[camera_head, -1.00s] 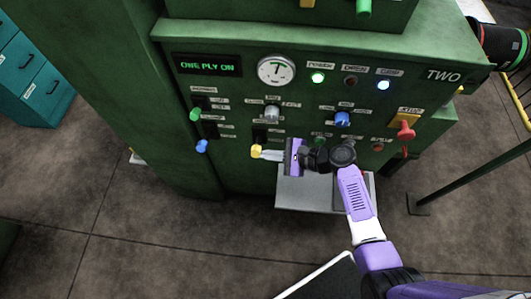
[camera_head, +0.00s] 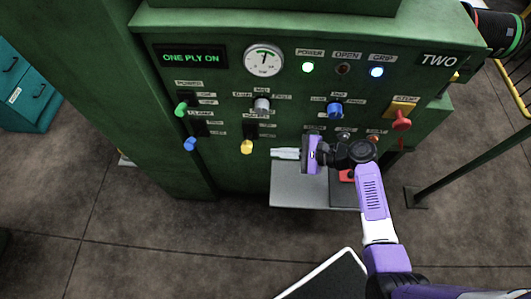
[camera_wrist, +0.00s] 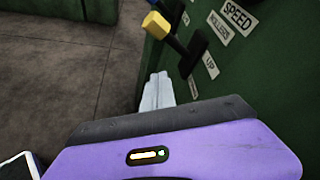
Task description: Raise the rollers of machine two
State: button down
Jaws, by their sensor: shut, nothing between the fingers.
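Machine two's green panel (camera_head: 225,85) carries a lever with a yellow knob (camera_head: 246,147) at its lower middle. The knob shows below its black plate. In the wrist view the yellow knob (camera_wrist: 156,24) sits on a black stem, beside labels reading "ROLLERS" (camera_wrist: 218,27) and "UP" (camera_wrist: 211,65). My gripper (camera_head: 275,153) is shut and empty, to the right of the knob and apart from it. The display (camera_head: 191,57) reads "ONE PLY ON".
A green-knobbed lever (camera_head: 181,109) and a blue-knobbed lever (camera_head: 190,144) are left of the yellow one. A silver knob (camera_head: 262,105), a blue knob (camera_head: 335,110) and a red stop knob (camera_head: 401,121) also stick out. A grey shelf (camera_head: 298,192) juts out below my gripper.

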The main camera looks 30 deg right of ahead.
jog(key=shift+v, duration=1.45)
jog(key=shift+w+d, duration=0.1)
